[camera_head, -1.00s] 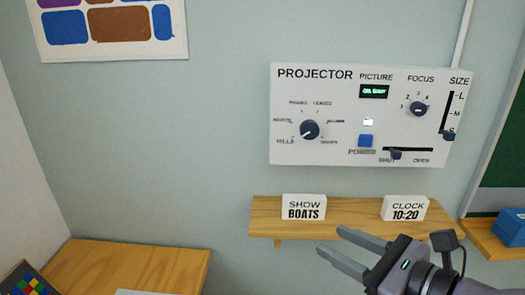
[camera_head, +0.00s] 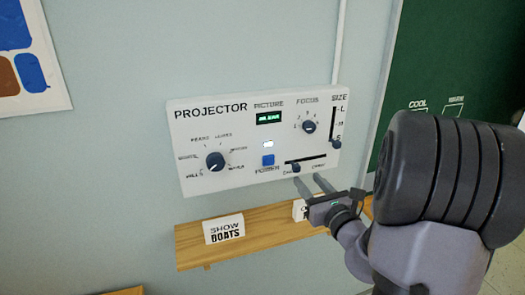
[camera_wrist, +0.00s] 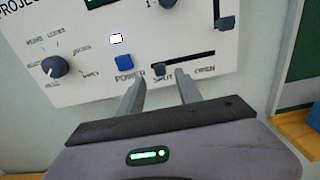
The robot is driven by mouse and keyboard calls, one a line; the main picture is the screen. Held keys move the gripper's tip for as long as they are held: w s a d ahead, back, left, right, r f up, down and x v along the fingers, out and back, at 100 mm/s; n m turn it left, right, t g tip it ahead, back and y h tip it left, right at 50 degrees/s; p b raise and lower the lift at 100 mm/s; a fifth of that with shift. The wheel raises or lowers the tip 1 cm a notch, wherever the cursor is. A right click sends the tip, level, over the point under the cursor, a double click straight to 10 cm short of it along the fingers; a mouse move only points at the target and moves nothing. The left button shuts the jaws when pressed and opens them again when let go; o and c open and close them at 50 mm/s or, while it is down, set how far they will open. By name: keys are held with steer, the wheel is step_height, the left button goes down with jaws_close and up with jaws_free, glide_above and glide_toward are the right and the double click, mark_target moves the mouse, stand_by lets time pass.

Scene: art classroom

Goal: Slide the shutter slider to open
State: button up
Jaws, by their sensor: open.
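The white projector panel (camera_head: 220,130) is fixed to the wall. Its shutter slider (camera_head: 295,168) is a dark knob at the left, SHUT end of a black horizontal slot (camera_head: 312,161), with OPEN lettered at the right. In the wrist view the slider knob (camera_wrist: 159,69) shows beyond and between my fingertips. My gripper (camera_head: 308,184) is open and empty, just below the slot, its fingers pointing at the panel. In the wrist view my gripper (camera_wrist: 160,92) has one finger to each side of the knob's line; I cannot tell whether either touches it.
The blue power button (camera_head: 268,160) is left of the slider. The size slider (camera_head: 336,144) is to the upper right, the focus knob (camera_head: 309,126) above. A wooden shelf (camera_head: 262,234) with a SHOW BOATS card (camera_head: 224,228) lies below; my arm partly hides the other card.

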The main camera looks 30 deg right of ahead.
mark_target(298, 169)
steer(key=p+x, duration=0.1)
steer(key=x, duration=0.7)
steer(key=shift+a+f, duration=0.1)
steer(key=shift+f, duration=0.05)
jaws_close()
stand_by(1.0)
